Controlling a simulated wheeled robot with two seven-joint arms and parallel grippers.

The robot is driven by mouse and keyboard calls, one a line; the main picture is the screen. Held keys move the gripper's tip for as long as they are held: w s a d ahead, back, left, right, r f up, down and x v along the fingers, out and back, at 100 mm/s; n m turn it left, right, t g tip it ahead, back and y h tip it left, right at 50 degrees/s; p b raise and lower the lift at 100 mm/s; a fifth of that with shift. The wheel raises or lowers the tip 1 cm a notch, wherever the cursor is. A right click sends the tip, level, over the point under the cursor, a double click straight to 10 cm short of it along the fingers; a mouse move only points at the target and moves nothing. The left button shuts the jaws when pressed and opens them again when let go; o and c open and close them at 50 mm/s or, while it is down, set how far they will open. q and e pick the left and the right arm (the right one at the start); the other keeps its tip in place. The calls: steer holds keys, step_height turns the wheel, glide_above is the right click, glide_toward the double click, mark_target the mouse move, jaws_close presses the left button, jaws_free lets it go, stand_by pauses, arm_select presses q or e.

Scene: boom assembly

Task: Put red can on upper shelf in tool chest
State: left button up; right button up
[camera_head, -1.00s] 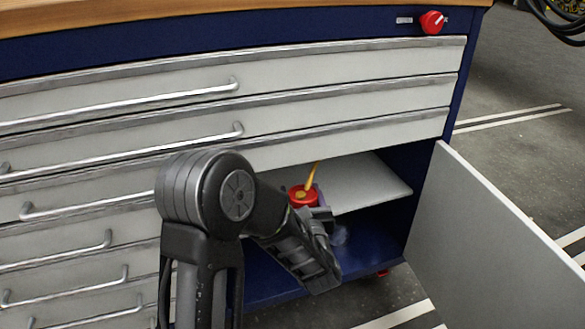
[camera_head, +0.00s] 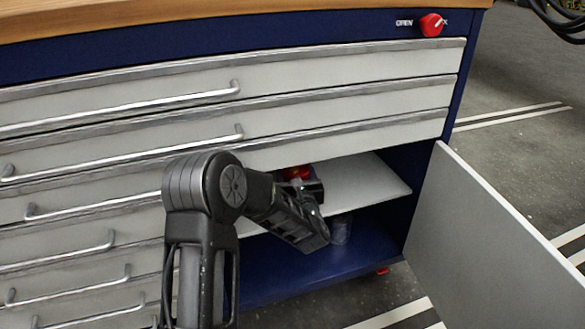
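The tool chest (camera_head: 350,90) has its lower right compartment open, with a white upper shelf (camera_head: 370,185) above a blue floor (camera_head: 300,270). The red can (camera_head: 297,172) is at the left part of the opening, around the upper shelf's height. Only its red upper part shows; my gripper hides the rest, and its spout is out of sight. My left gripper (camera_head: 312,188) is at the can, in front of the shelf, and seems shut on it. I cannot tell whether the can touches the shelf. My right gripper is not in view.
A grey door (camera_head: 500,240) stands open on the right. A small greyish jar-like thing (camera_head: 341,230) stands on the compartment floor beside my gripper. The right part of the upper shelf is clear. Drawers with bar handles (camera_head: 120,159) fill the left and top.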

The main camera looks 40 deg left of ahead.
arm_select(q)
steer(key=w+a, duration=0.1)
steer(key=w+a+f+b, duration=0.1)
steer(key=shift+w+a+f, duration=0.1)
steer(key=shift+w+a, duration=0.15)
steer(key=shift+w, duration=0.05)
steer(key=shift+f+b, duration=0.2)
steer(key=shift+b, duration=0.15)
steer(key=shift+r, duration=0.1)
steer(key=o, duration=1.8)
steer(key=shift+f, duration=0.2)
steer(key=shift+o, duration=0.2)
steer(key=shift+s+d+r, duration=0.1)
steer(key=shift+r, duration=0.05)
